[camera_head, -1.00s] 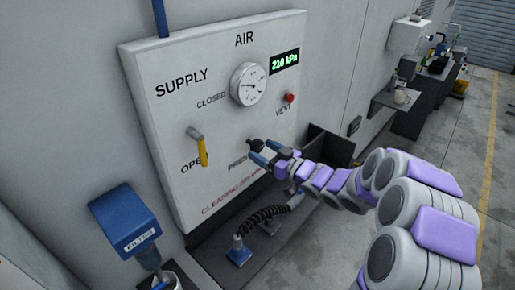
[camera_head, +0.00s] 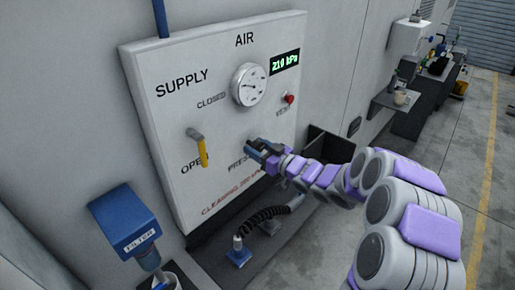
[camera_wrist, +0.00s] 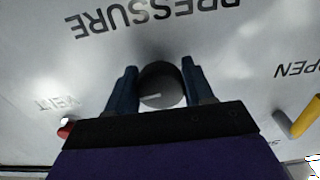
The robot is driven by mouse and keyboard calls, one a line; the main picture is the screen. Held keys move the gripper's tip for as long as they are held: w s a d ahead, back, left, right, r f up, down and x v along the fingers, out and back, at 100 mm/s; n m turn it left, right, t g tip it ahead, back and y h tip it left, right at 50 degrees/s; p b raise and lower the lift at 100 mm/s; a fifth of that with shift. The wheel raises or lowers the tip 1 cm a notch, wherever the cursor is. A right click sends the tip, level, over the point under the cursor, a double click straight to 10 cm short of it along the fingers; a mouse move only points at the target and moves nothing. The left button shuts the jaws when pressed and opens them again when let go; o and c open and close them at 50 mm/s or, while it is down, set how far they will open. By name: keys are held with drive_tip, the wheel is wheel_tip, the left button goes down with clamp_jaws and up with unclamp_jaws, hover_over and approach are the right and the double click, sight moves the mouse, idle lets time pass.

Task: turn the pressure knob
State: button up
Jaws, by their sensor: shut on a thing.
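In the head view my gripper (camera_head: 257,147) is at the panel's lower right and mostly hides the knob. The green display (camera_head: 285,62) reads 210 kPa. The round gauge (camera_head: 249,85) is above the knob.
A yellow supply lever (camera_head: 202,150) is left of my gripper and a red vent button (camera_head: 289,98) is above right. A black coiled hose (camera_head: 262,218) lies below the panel. A blue filter box (camera_head: 125,220) stands at the lower left. Open floor is on the right.

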drive_tip(key=c, duration=0.4)
drive_tip(key=shift+n, duration=0.4)
drive_tip(key=o, duration=1)
drive_tip(key=shift+d, duration=0.1)
drive_tip(key=p+v, duration=0.1)
drive_tip(key=v, duration=1.6)
drive_tip(key=shift+s+d+f, duration=0.1)
